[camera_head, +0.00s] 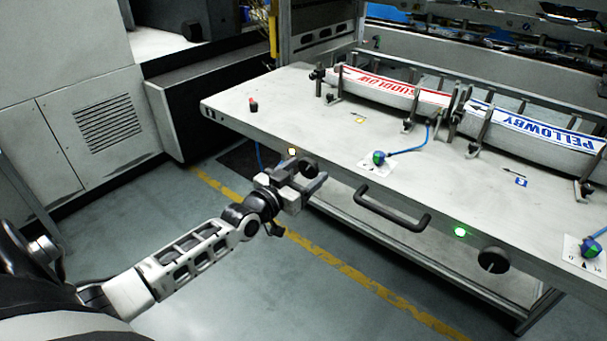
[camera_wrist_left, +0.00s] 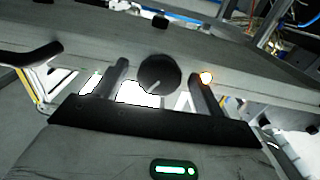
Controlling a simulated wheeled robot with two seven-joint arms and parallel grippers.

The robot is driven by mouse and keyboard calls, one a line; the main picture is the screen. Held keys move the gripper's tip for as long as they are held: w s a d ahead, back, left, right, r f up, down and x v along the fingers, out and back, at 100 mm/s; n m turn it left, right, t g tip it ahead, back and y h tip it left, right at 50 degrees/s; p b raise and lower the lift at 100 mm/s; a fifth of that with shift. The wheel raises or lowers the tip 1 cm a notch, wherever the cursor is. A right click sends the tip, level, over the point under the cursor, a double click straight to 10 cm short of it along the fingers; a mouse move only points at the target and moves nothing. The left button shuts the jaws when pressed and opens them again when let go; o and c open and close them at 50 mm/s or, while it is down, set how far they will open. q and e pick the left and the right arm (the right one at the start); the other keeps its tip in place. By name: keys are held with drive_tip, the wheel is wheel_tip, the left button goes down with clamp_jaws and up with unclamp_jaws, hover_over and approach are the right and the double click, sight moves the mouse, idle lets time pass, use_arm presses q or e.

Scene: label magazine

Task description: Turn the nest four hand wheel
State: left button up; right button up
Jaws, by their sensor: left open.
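A black round hand wheel (camera_head: 304,165) sits on the front edge of the bench, partly hidden by my left gripper. In the left wrist view the hand wheel (camera_wrist_left: 159,74) shows face on, with a pale line on it. My left gripper (camera_head: 314,182) is open and empty in front of it. In the left wrist view, one finger of the gripper (camera_wrist_left: 159,82) is on each side of the wheel; contact cannot be told. An amber lamp (camera_head: 291,151) is lit beside this wheel. A second black hand wheel (camera_head: 493,260) is farther right. I cannot read nest four's number.
The bench (camera_head: 260,105) carries a red-lettered magazine (camera_head: 385,88) and a blue-lettered one (camera_head: 535,127). A black handle (camera_head: 393,212) sticks out of the front between the wheels. A green lamp (camera_head: 460,231) glows near the second wheel. Blue-green knobs (camera_head: 379,157) stand on top.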

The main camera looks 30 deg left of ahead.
use_arm(q)
drive_tip(key=c, duration=1)
use_arm(e)
drive_tip(key=shift+s+f, duration=0.1)
drive_tip(key=shift+f, duration=0.1)
use_arm(q)
drive_tip(key=shift+o, duration=0.2)
drive_tip(key=shift+m+p, duration=0.3)
drive_tip(key=shift+m, duration=0.1)
use_arm(e)
drive_tip(key=shift+r, duration=0.1)
